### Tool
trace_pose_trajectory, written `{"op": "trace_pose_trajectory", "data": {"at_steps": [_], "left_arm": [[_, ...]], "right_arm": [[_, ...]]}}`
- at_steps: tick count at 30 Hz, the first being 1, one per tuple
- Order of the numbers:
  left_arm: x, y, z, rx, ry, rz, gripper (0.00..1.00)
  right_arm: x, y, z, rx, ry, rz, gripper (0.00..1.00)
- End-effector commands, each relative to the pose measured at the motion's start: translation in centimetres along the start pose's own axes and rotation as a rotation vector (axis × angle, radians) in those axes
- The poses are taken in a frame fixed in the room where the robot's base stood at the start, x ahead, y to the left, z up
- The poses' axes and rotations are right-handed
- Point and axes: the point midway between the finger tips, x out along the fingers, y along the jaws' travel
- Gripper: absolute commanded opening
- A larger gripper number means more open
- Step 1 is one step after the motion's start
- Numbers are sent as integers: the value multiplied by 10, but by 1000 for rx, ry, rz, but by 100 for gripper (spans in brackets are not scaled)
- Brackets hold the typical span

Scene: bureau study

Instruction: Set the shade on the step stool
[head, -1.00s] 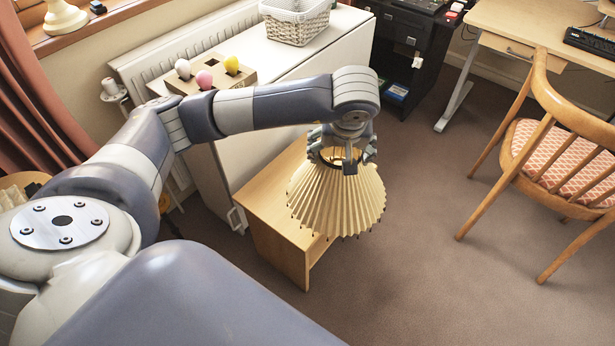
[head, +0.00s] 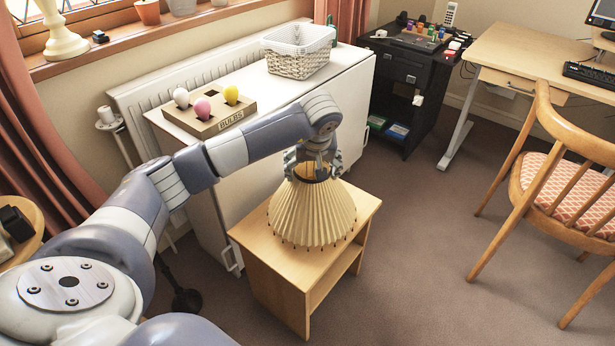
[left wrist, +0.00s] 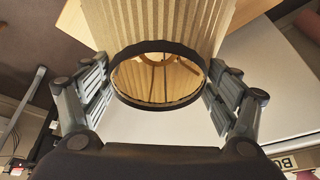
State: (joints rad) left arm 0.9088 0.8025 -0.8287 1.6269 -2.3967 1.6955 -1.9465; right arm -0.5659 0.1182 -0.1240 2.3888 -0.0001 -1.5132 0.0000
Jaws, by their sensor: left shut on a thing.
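The cream pleated shade (head: 312,214) stands upright with its wide end down, over the top of the wooden step stool (head: 258,246). Its lower edge appears to meet the stool top, but I cannot tell for sure whether it touches. My left gripper (head: 313,168) is shut on the shade's narrow upper end. In the left wrist view, the shade (left wrist: 170,25) has its dark upper ring between the two fingers of my left gripper (left wrist: 157,90), and wood shows through the opening. My right gripper is not in view.
A white cabinet (head: 340,80) behind the stool bears a box of bulbs (head: 215,122) and a white basket (head: 297,62). A wooden chair (head: 545,150) stands at the right. The carpet (head: 430,240) between stool and chair is clear.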

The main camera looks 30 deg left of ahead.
Motion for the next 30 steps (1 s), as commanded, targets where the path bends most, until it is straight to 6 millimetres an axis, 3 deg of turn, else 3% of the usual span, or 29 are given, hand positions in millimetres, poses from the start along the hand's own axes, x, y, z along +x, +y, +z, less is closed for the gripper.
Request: {"op": "trace_pose_trajectory", "data": {"at_steps": [3, 7, 16, 25, 26, 28, 30], "left_arm": [[9, -6, -16, -2, 0, 0, 44], [13, -8, -23, 0, 1, 1, 44], [45, -8, -9, 2, -2, 1, 44], [46, -8, -9, 2, 1, 0, 44], [46, -8, -9, 2, 1, 0, 83], [46, -8, -9, 2, 1, 0, 99], [46, -8, -9, 2, 0, 0, 100]], "right_arm": [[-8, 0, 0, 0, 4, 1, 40], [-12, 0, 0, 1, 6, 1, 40], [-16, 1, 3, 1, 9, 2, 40], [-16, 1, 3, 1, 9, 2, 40], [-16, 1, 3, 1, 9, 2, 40], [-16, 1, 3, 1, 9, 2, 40], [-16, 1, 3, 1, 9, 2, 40]]}}
